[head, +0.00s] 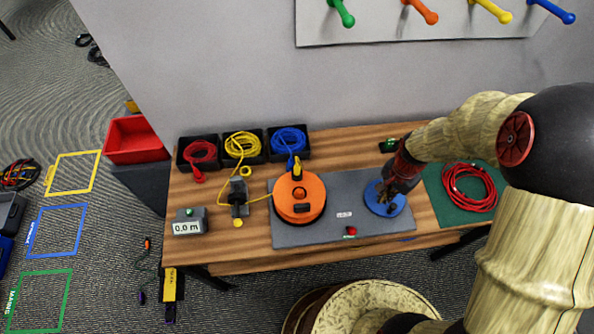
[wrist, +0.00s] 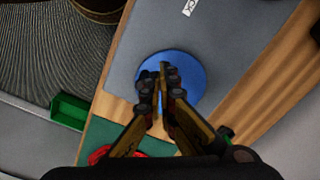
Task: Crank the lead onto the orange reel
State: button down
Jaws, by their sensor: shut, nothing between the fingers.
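The orange reel (head: 311,205) lies on a grey mat (head: 340,228) on the wooden table in the head view. A small yellow and black piece (head: 297,168) stands at its far edge. A yellow lead (head: 258,198) runs from a dark guide block (head: 238,192) to the reel's left side. A blue disc (head: 371,192) lies at the mat's right part; it also fills the middle of the wrist view (wrist: 192,68). My gripper (head: 388,206) is shut and empty over the disc, its fingertips (wrist: 162,72) together. Whether it touches the disc, I cannot tell.
A meter (head: 188,228) reads 0,0 m. Black bins hold red (head: 199,150), yellow (head: 242,144) and blue (head: 288,139) cables at the back. A red cable coil (head: 468,187) lies on a green mat at right. A red button (head: 351,231) sits at the mat's front.

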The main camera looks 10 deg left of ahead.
aim_at(378, 209)
jog(key=shift+f, duration=0.1)
jog(key=shift+f+b, duration=1.85)
jog(key=shift+f, duration=1)
